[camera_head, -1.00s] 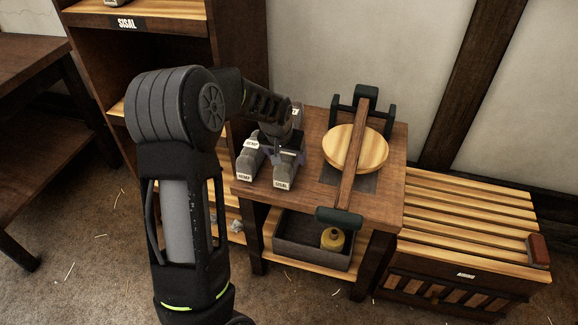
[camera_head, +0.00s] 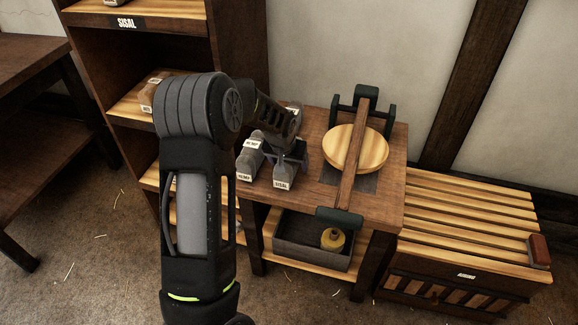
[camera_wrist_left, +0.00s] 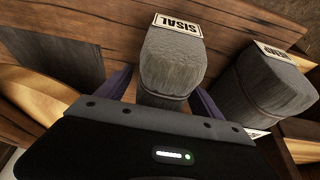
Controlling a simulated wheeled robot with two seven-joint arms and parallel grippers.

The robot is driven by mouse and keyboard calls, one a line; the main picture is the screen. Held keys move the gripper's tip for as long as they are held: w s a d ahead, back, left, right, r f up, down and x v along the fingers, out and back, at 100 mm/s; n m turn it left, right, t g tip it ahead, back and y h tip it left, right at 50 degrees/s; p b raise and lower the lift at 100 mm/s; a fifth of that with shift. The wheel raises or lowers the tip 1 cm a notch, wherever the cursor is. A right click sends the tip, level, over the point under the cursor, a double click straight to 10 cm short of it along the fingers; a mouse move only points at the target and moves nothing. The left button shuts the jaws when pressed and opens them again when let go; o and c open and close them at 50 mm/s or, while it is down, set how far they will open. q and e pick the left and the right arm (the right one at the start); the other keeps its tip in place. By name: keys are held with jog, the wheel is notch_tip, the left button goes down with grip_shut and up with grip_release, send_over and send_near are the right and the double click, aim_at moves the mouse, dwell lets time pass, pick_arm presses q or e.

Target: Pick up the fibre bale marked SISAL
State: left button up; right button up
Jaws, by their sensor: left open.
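The grey fibre bale marked SISAL (camera_head: 284,171) lies on the wooden bench top with its label facing the front. In the left wrist view the SISAL bale (camera_wrist_left: 172,62) extends between the two fingers of my left gripper (camera_wrist_left: 164,92). The fingers are open, one on each side of it, with a visible gap at least on the left. In the head view my left gripper (camera_head: 285,153) is over the back part of the bale and partly hides it. My right gripper is not in view.
Grey bales marked HEMP (camera_head: 246,166) lie just left of the SISAL bale, one also close by in the left wrist view (camera_wrist_left: 262,88). A press with a round wooden plate (camera_head: 372,148) and long lever stands right of it. A shelf stands behind left, a slatted chest (camera_head: 470,215) right.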

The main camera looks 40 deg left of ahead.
pick_arm(q)
jog(key=shift+c, duration=0.5)
jog(key=c, duration=1.5)
